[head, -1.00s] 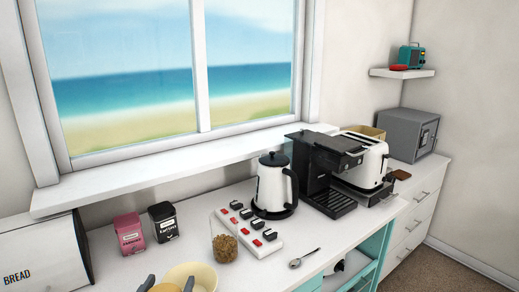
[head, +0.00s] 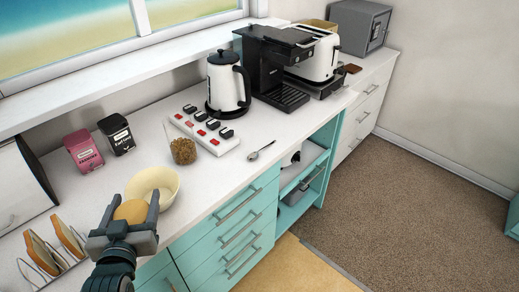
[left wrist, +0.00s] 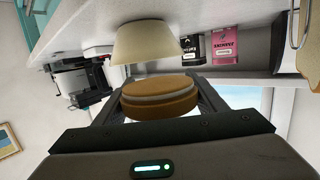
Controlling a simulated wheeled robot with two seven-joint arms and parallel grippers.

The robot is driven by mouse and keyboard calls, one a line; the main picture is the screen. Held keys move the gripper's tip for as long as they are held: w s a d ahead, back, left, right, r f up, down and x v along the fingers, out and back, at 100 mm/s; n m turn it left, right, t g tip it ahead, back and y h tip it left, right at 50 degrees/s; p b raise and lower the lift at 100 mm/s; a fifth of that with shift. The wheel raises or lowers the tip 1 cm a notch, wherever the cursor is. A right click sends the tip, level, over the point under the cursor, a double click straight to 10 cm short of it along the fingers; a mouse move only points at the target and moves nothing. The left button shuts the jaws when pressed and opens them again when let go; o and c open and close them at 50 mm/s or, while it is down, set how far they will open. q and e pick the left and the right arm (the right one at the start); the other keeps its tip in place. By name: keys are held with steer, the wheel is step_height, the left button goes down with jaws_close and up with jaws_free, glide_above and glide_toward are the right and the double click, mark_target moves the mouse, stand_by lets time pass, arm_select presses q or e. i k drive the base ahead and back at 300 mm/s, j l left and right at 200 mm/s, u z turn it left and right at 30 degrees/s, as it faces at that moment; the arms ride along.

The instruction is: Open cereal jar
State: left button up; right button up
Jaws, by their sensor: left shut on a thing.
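The cereal jar (head: 183,151) is clear glass, part full of brown cereal, standing upright with no lid on its top. My left gripper (head: 133,202) is shut on a round tan lid (head: 131,211), left of and nearer than the jar, apart from it. In the left wrist view the lid (left wrist: 160,98) shows a pale ring around its middle and sits between the two fingers. My right gripper is out of view.
A cream bowl (head: 163,179) stands just beyond the held lid. A power strip (head: 203,131), a kettle (head: 227,85) and a spoon (head: 262,150) are near the jar. Two tins (head: 83,151) stand at the back left. A toast rack (head: 48,254) is left of my gripper.

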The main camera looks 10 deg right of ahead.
mark_target(177, 128)
steer(key=i+l, duration=0.15)
steer(key=l, duration=0.25)
steer(key=i+l, duration=0.2)
steer(key=l, duration=0.25)
steer(key=i+l, duration=0.15)
steer(key=l, duration=0.25)
steer(key=i+l, duration=0.2)
steer(key=l, duration=0.25)
steer(key=i+l, duration=0.15)
steer(key=l, duration=0.25)
steer(key=i+l, duration=0.15)
steer(key=l, duration=0.3)
steer(key=i+l, duration=0.2)
steer(key=l, duration=0.2)
steer(key=i+l, duration=0.15)
steer(key=l, duration=0.25)
steer(key=u, duration=1.25)
